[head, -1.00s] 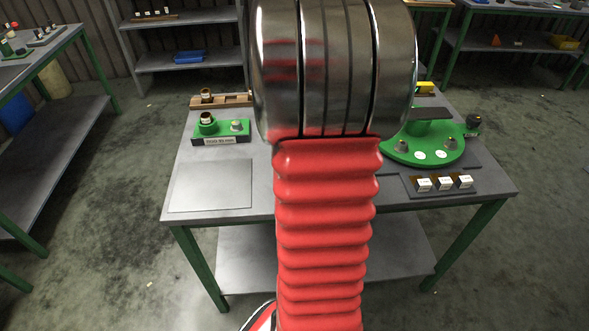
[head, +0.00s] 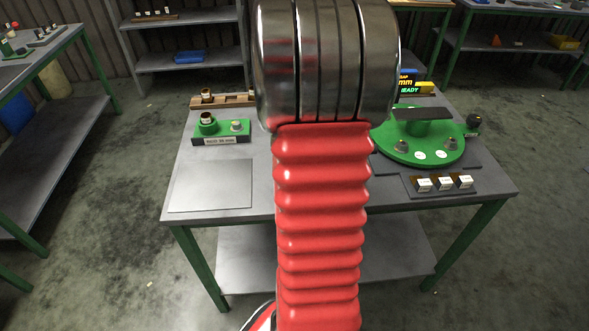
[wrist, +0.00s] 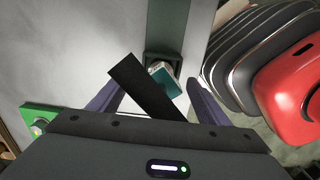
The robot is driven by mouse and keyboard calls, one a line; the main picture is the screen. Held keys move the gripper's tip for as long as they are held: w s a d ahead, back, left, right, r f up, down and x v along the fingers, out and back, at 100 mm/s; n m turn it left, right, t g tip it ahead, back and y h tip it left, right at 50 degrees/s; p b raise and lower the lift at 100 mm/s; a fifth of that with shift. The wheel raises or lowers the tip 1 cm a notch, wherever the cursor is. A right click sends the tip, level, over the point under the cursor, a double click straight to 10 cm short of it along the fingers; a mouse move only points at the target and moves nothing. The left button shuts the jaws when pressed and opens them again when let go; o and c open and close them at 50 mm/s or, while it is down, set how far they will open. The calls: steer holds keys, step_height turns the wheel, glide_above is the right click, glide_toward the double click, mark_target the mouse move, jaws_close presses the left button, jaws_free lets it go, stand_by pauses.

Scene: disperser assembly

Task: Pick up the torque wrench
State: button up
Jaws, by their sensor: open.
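My gripper (wrist: 154,86) is open in the wrist view, its two purple fingers pointing away from the camera. Between and just beyond the fingers are a flat black bar (wrist: 143,86), lying at a slant, and a teal block (wrist: 165,82) with a pale end, set by a dark recess. I cannot tell whether these are parts of the torque wrench. Neither finger visibly touches them. In the head view my own arm hides the middle of the table and the gripper; no torque wrench can be made out there.
The grey table (head: 210,185) holds a green block with fittings (head: 221,131) at left and a round green fixture (head: 425,150) at right. Small white-labelled blocks (head: 445,184) sit at the right front. The left front is clear.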

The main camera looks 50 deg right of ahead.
steer(key=shift+c, duration=0.6)
steer(key=c, duration=1.3)
steer(key=shift+r, duration=0.1)
step_height(320, 180, up, 10)
stand_by(0.5)
